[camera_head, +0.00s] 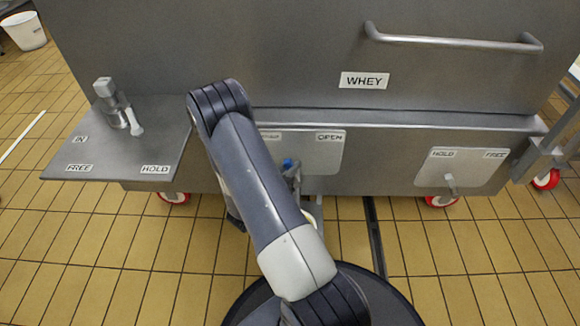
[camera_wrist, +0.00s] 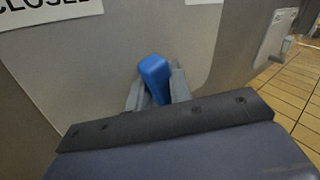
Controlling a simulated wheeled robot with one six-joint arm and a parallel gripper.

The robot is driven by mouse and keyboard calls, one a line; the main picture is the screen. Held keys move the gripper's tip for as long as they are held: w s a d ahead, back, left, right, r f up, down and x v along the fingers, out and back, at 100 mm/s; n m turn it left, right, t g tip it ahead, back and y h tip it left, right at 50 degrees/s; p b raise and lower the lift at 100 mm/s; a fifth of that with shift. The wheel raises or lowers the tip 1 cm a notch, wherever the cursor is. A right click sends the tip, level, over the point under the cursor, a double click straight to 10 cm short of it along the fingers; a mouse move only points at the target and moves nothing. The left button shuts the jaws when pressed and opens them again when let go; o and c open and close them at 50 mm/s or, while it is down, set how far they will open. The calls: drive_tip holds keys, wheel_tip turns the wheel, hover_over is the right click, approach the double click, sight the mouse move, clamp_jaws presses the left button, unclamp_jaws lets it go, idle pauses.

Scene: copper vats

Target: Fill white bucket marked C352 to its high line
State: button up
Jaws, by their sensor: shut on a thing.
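A white bucket (camera_head: 25,31) stands on the floor at the far upper left; any marking on it is too small to read. A steel vat labelled WHEY (camera_head: 364,80) fills the middle. Its valve plate (camera_head: 325,146) shows the word OPEN, and the wrist view shows a CLOSED label (camera_wrist: 45,12) at the upper left. My gripper (camera_wrist: 154,92) is shut on a blue valve handle (camera_wrist: 154,74) in front of the plate. The handle also shows in the head view (camera_head: 288,164), partly hidden by my arm.
A steel side shelf (camera_head: 70,160) on the left has a tap-like fitting (camera_head: 115,108) and IN, FREE and HOLD labels. A HOLD/FREE plate (camera_head: 463,168) with a small lever is on the right. Red-rimmed casters (camera_head: 441,200) stand under the vat. The tiled floor is clear at the lower left and right.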

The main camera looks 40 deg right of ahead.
clamp_jaws()
drive_tip(key=shift+w+a+f+n+h+b, duration=0.4)
drive_tip(key=shift+a+f+n+h+b, duration=0.1)
drive_tip(key=shift+n, duration=0.4)
drive_tip(key=shift+w+a+n+t+h, duration=0.25)
drive_tip(key=shift+a+n+t+h, duration=0.2)
drive_tip(key=shift+n, duration=0.25)
drive_tip(key=shift+d, duration=0.1)
drive_tip(key=o, duration=0.9)
unclamp_jaws()
drive_tip(key=shift+c, duration=0.2)
drive_tip(key=p+v, duration=0.2)
drive_tip(key=v, duration=0.9)
